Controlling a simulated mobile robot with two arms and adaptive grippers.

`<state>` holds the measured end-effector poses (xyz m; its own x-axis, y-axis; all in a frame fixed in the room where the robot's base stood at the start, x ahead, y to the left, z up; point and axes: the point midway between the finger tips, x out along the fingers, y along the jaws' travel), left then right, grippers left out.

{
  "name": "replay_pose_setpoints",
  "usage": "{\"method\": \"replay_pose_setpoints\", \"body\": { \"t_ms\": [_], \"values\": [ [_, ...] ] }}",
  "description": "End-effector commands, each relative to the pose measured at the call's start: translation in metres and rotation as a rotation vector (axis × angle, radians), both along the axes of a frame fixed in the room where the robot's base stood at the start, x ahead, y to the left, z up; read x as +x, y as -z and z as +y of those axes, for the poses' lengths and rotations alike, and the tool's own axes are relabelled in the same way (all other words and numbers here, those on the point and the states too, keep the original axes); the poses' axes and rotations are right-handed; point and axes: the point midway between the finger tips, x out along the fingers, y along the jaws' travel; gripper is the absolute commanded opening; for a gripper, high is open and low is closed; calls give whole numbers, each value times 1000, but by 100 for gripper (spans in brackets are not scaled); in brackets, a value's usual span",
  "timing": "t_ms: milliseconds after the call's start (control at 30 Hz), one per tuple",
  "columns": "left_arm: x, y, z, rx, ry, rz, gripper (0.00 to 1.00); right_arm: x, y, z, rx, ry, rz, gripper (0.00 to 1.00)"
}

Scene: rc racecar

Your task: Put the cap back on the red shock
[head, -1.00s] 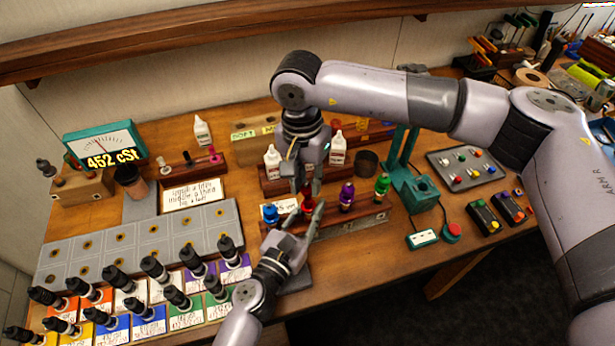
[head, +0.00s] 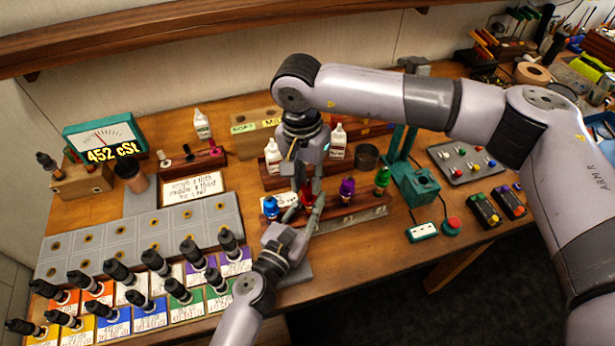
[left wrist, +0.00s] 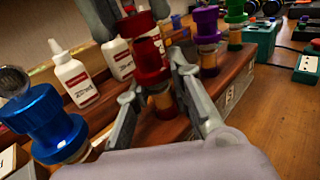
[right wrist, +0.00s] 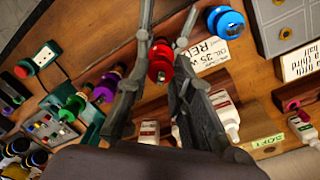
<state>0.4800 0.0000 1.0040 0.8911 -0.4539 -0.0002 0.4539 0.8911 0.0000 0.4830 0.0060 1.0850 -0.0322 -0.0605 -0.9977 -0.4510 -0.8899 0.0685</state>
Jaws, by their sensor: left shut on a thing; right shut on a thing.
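The red shock (left wrist: 152,65) stands upright in the wooden stand (head: 350,218), between the blue shock (head: 271,208) and the purple shock (head: 347,188). My left gripper (head: 304,210) is shut around the red shock's body from the front. The red cap (left wrist: 138,24) is at the top of the red shock, in line with it. My right gripper (right wrist: 164,42) reaches down from above and is shut on the red cap, which shows between its fingertips in the right wrist view (right wrist: 160,60). I cannot tell whether the cap is fully seated.
The green shock (head: 382,179) stands at the stand's right end. White bottles (head: 338,143) stand close behind. A teal press (head: 415,188) is to the right.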

Motion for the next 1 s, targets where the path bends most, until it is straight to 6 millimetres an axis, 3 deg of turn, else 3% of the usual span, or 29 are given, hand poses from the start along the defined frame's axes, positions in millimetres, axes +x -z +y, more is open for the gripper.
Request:
{"method": "replay_pose_setpoints", "body": {
  "t_ms": [767,867,1000],
  "values": [
    [0,0,0,0,0,0,0,0,11,0,-3,1,0,12],
    [0,0,0,0,0,0,0,0,11,0,-3,45,-2,12],
    [0,0,0,-1,0,0,0,0,12,0,-9,267,-13,12]
  ]
}}
